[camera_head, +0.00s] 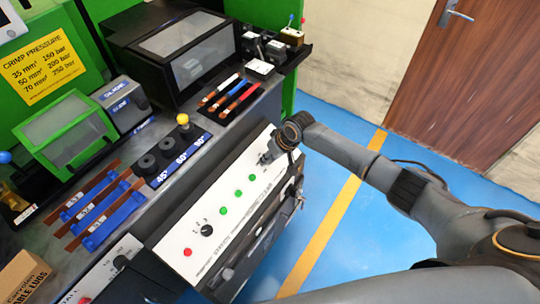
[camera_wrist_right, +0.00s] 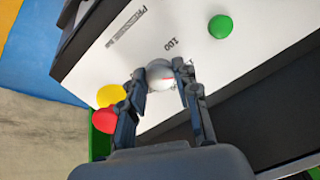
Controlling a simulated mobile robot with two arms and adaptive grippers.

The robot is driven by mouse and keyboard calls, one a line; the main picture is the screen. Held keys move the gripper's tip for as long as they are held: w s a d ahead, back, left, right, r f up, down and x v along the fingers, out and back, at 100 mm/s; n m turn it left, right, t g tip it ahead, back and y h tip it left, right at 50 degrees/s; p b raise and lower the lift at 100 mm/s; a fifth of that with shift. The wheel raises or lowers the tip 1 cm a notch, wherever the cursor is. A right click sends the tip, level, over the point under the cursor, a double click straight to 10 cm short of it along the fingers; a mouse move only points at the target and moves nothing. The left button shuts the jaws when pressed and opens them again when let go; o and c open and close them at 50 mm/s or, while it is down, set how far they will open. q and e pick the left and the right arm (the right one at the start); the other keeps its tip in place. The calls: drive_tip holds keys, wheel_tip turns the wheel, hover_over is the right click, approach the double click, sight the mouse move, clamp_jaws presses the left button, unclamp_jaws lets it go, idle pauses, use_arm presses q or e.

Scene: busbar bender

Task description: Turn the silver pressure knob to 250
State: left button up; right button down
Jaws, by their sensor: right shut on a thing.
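In the head view my right gripper (camera_head: 267,156) is at the far upper end of the white control panel (camera_head: 215,205) and hides most of the knob. My left gripper is not in view.
Green buttons (camera_head: 238,193), a black selector (camera_head: 206,230) and a red button (camera_head: 187,252) sit along the panel. A yellow crimp pressure sign (camera_head: 40,66) hangs at left, listing 150, 200 and 250 bar. Blue floor (camera_head: 330,110) is free beyond the bench.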

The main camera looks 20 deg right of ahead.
drive_tip(key=shift+s+r+m+p, duration=0.1)
drive_tip(key=shift+r+m+p, duration=0.1)
drive_tip(key=shift+m+p, duration=1)
drive_tip(key=m+p, duration=0.2)
drive_tip(key=shift+m, duration=0.4)
drive_tip(key=m+p, duration=0.4)
drive_tip(key=m, duration=0.1)
drive_tip(key=shift+f, duration=0.1)
drive_tip(key=m+p, duration=0.3)
drive_tip(key=m, duration=0.3)
drive_tip(key=shift+m+y, duration=0.3)
drive_tip(key=shift+y, duration=0.1)
drive_tip(key=m+p, duration=0.1)
drive_tip(key=m, duration=0.2)
drive_tip(key=shift+f, duration=0.1)
drive_tip(key=shift+m+t+p, duration=0.4)
drive_tip(key=shift+m, duration=0.9)
drive_tip(key=c, duration=1)
unclamp_jaws()
drive_tip(key=shift+d, duration=0.1)
